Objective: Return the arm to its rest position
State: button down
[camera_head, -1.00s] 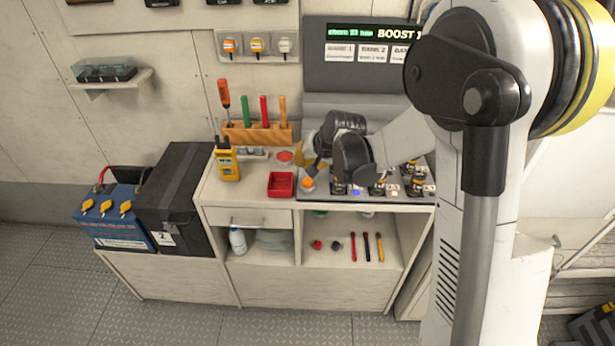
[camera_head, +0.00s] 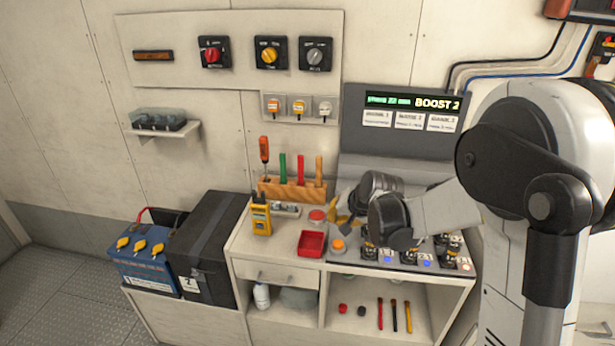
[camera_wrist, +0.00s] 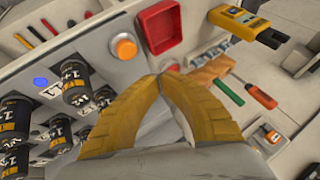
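My gripper (camera_head: 338,222) is over the workbench, left of the arm's dark wrist joints. In the wrist view its two yellow fingers (camera_wrist: 160,77) meet at the tips with nothing seen between them. An orange round button (camera_head: 338,246) lies just below the fingers in the head view. It also shows in the wrist view (camera_wrist: 124,47), left of and beyond the fingertips. My arm is bent and reaches in from the right, hiding part of the bench and console.
A red tray (camera_head: 311,244), a yellow meter (camera_head: 261,216) and a wooden tool rack (camera_head: 291,188) stand on the bench. Several black cylindrical units (camera_wrist: 75,83) are near the gripper. Dark battery box (camera_head: 205,250) and blue battery (camera_head: 142,266) stand left.

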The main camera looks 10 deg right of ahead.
jog(key=s+r+n, duration=0.1)
jog(key=s+r, duration=0.6)
jog(key=s, duration=0.1)
jog(key=s+r+n+h, duration=0.1)
jog(key=s+r+n, duration=0.1)
jog(key=s, duration=0.9)
jog(key=s+r+n+h, duration=0.1)
jog(key=s+r+n, duration=0.1)
jog(key=s, duration=0.9)
jog(key=shift+s+d, duration=0.3)
jog(key=shift+s, duration=0.1)
dwell(4.6)
